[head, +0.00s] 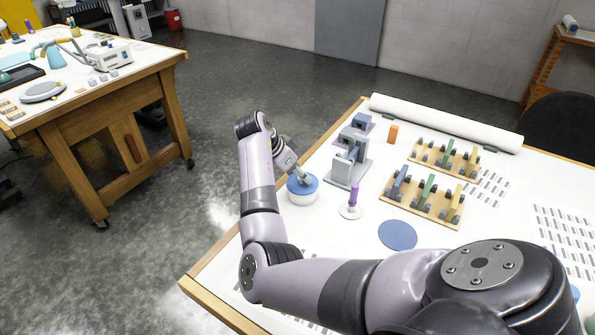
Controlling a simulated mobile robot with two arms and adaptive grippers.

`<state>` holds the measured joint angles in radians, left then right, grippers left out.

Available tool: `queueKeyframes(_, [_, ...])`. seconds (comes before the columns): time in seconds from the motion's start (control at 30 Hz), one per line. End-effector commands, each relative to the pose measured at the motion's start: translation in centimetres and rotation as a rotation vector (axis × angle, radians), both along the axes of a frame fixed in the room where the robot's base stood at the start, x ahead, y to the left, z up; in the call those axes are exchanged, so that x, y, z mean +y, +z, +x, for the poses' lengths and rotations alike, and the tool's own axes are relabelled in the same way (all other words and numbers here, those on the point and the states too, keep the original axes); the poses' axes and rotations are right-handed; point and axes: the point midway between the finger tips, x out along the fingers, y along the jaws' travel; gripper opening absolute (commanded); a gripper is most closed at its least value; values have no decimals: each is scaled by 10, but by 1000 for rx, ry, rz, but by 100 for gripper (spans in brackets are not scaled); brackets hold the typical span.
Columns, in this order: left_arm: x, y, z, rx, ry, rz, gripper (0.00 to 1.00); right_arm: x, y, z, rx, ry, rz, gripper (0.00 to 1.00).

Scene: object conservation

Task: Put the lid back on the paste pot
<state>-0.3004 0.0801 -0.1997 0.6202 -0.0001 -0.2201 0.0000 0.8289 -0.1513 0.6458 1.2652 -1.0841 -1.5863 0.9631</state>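A low round white pot (302,199) stands near the table's left edge. A blue round top, which looks like its lid (311,188), covers it in the head view. I cannot tell whether the lid is fully seated. My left gripper (303,178) points down at the middle of the blue top and seems to touch it. Its fingertips are too small and partly hidden to tell whether they are closed on a knob. My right gripper is not in view.
A purple-handled tool (353,195) stands on a small white base beside the pot. A grey-blue stand (348,160) is behind. A flat blue disc (398,235), two wooden racks (424,207) (444,158) and a white roll (445,122) are on the right. The left edge is close.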

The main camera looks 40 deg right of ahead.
Motion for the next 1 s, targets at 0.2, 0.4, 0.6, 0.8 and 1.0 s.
queueKeyframes(0.2, [0,1,0,0,0,0,42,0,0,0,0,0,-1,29])
queueKeyframes(0.4, [0,1,0,0,-1,-1,42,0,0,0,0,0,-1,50])
queueKeyframes(0.6, [-1,1,0,0,-1,-1,42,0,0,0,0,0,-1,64])
queueKeyframes(0.8, [-1,1,0,0,-1,-1,42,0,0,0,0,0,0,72])
queueKeyframes(1.0, [-1,0,0,-1,-1,-1,42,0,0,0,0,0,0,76])
